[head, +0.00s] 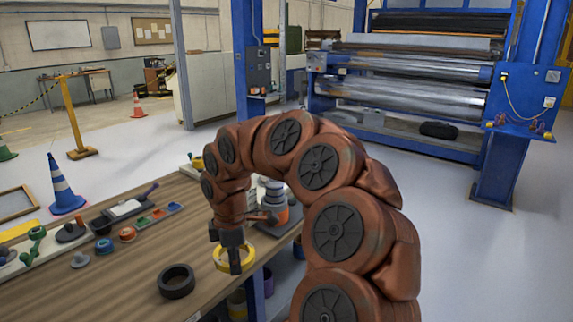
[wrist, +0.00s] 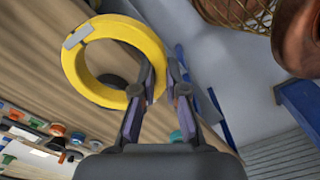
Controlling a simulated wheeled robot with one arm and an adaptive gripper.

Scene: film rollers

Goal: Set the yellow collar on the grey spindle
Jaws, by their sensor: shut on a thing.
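The yellow collar (head: 249,257) is a flat ring at the table's right edge in the head view. It also shows in the wrist view (wrist: 73,65), with a grey patch on its rim. My gripper (head: 235,268) is shut on the collar's wall; in the wrist view the fingers (wrist: 161,78) meet the ring at its right side. The collar's opening shows a dark round shape and the wood beyond. A grey upright piece (head: 274,190) with an orange part stands behind my arm, partly hidden. I cannot tell whether it is the grey spindle.
A black ring (head: 177,281) lies on the wooden table (head: 135,285) left of my gripper. Several small coloured parts and trays (head: 150,217) stand along the table's far left. A large roller machine (head: 410,95) with blue posts stands behind. Pale floor lies right of the table.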

